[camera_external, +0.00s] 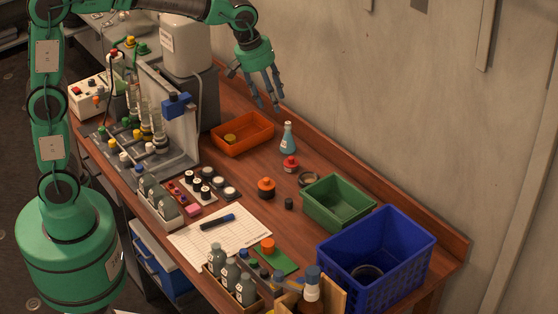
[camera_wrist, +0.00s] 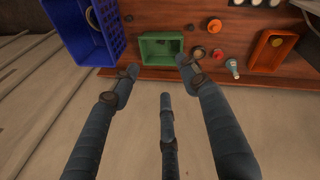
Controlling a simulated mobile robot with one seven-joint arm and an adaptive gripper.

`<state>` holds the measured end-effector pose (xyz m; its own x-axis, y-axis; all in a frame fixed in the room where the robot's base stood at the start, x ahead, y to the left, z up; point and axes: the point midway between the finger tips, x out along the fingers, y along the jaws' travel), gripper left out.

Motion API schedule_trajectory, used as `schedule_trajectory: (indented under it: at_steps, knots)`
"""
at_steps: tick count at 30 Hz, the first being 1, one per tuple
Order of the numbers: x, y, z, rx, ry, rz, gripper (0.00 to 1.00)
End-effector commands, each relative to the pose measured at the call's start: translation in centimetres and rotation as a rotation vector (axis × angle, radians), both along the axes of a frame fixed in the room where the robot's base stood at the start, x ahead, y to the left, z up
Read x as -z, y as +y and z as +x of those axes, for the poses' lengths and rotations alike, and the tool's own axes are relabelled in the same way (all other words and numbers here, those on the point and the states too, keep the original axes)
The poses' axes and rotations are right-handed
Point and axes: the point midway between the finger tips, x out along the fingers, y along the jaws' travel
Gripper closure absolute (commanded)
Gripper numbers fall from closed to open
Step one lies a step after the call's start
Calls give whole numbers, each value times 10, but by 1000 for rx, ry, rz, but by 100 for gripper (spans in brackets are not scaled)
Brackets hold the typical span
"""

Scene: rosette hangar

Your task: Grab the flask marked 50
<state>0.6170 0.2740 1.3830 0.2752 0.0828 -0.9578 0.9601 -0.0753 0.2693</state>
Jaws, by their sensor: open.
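A small conical flask (camera_external: 288,140) with blue-grey liquid and a pale neck stands upright on the wooden bench, right of the orange tray, near the back edge. It also shows in the wrist view (camera_wrist: 232,67), at the right; I cannot read any marking on it. My gripper (camera_external: 266,98) is open and empty, in the air above and behind the orange tray, up and left of the flask and apart from it. In the wrist view its three dark fingers (camera_wrist: 162,85) are spread, with nothing between them.
An orange tray (camera_external: 262,146), a green bin (camera_external: 362,212) and a blue crate (camera_external: 408,262) line the back of the bench. A red-capped item (camera_external: 290,164) stands just in front of the flask. An orange-capped jar (camera_external: 266,188) is nearer. The wall rises close behind.

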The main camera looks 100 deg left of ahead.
Motion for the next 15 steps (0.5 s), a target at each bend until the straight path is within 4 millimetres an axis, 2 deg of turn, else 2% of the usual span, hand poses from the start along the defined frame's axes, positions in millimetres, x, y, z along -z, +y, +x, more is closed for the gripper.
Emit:
schedule_trajectory:
  at_steps: [1, 6, 15]
  knots:
    - [3, 16, 7, -47, 5, -14, 55]
    - [17, 64, 26, -209, 12, -59, 55]
    - [51, 153, 48, -494, 24, -135, 55]
